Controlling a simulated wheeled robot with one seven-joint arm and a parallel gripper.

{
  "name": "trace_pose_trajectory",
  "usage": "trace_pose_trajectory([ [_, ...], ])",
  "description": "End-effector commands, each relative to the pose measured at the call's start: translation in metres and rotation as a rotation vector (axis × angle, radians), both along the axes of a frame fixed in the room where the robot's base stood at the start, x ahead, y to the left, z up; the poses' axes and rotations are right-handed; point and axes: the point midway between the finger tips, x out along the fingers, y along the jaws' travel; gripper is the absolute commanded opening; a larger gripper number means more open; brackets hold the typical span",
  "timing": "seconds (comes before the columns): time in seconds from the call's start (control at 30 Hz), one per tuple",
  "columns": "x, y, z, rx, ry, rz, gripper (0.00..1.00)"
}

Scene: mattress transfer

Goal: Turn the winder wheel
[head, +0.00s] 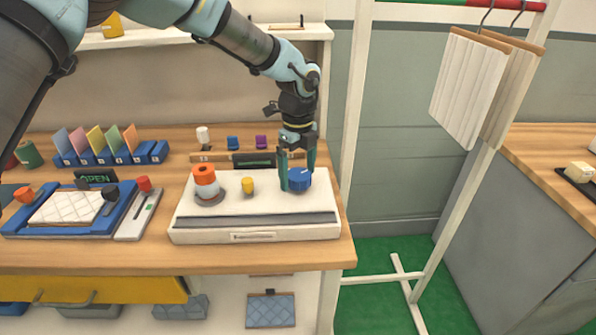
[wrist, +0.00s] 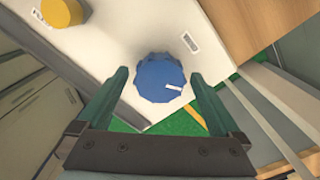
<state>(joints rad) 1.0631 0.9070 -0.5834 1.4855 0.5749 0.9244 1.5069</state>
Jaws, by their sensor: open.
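The blue winder wheel (head: 299,180) sits at the right end of a white machine (head: 250,222) on the wooden bench. It is a round, faceted knob with a small white mark, and the wrist view shows it from above (wrist: 158,80). My gripper (head: 297,178) is open, with its green fingers pointing down at the wheel. In the wrist view my gripper (wrist: 160,80) has one finger on each side of the wheel, with visible gaps. I cannot tell whether either finger touches it.
A yellow knob (head: 247,186) and an orange-topped spool (head: 205,181) stand left of the wheel on the machine. Small blue (head: 233,143) and purple (head: 261,142) pieces sit behind. A blue tray (head: 20,229) lies at left. A white rack post (head: 352,110) stands right of the bench.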

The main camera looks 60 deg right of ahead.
Motion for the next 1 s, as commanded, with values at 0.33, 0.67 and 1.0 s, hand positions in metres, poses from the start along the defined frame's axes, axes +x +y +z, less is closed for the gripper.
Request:
trace_pose_trajectory([
  [0.33, 0.0, -0.001, 0.046, -0.005, -0.002, 0.001, 1.0],
  [0.67, 0.0, -0.001, 0.099, -0.003, 0.0, 0.001, 1.0],
  [1.0, 0.0, 0.0, 0.108, -0.001, 0.0, 0.0, 1.0],
])
